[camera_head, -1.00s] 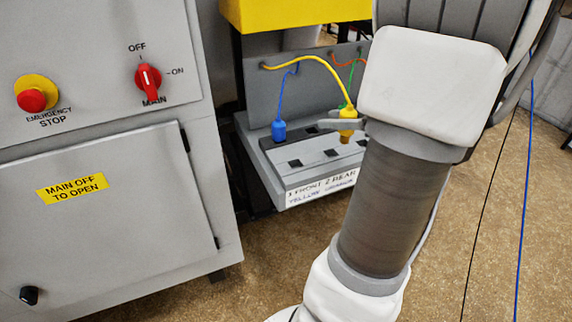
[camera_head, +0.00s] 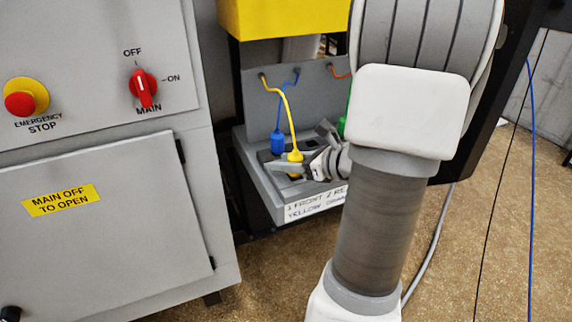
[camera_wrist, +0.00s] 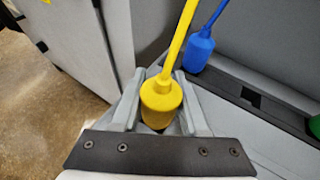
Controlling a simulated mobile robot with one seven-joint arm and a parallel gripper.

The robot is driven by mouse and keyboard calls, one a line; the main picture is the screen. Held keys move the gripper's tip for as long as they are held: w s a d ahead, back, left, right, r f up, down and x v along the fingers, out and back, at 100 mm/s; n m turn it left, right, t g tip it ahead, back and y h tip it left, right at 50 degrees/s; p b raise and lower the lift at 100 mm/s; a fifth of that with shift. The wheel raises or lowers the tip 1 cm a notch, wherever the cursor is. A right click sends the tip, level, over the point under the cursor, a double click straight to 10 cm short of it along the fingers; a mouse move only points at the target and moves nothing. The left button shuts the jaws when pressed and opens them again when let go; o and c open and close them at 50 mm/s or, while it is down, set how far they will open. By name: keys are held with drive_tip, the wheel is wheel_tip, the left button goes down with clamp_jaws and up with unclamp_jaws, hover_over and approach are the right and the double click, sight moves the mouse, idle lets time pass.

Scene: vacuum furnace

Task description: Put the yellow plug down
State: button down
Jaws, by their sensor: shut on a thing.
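The yellow plug (camera_head: 294,157) hangs on its yellow cable above the front part of the grey socket panel (camera_head: 262,190). My gripper (camera_head: 292,168) is shut on it and comes in from the right. In the wrist view the yellow plug (camera_wrist: 161,100) stands between the two grey fingers (camera_wrist: 160,112), its cable rising from the top. The plug's lower end is hidden by the gripper, so I cannot tell whether it touches the panel.
A blue plug (camera_head: 277,142) stands in the panel behind the yellow one. A green plug (camera_head: 341,126) is partly hidden by my arm. A grey cabinet (camera_head: 100,240) with a red main switch (camera_head: 143,84) stands close on the left. A label (camera_head: 315,204) runs along the panel's front edge.

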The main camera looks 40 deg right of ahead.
drive_tip(key=shift+f+b, duration=0.3)
drive_tip(key=shift+c, duration=2.2)
unclamp_jaws()
drive_tip(key=shift+r, duration=0.1)
drive_tip(key=shift+s+r+p, duration=0.1)
drive_tip(key=shift+r+p, duration=0.45)
drive_tip(key=p+v, duration=0.2)
drive_tip(key=v, duration=0.9)
drive_tip(key=shift+s+d, duration=0.25)
drive_tip(key=shift+s, duration=0.15)
drive_tip(key=shift+a+f, duration=0.1)
drive_tip(key=shift+f, duration=0.05)
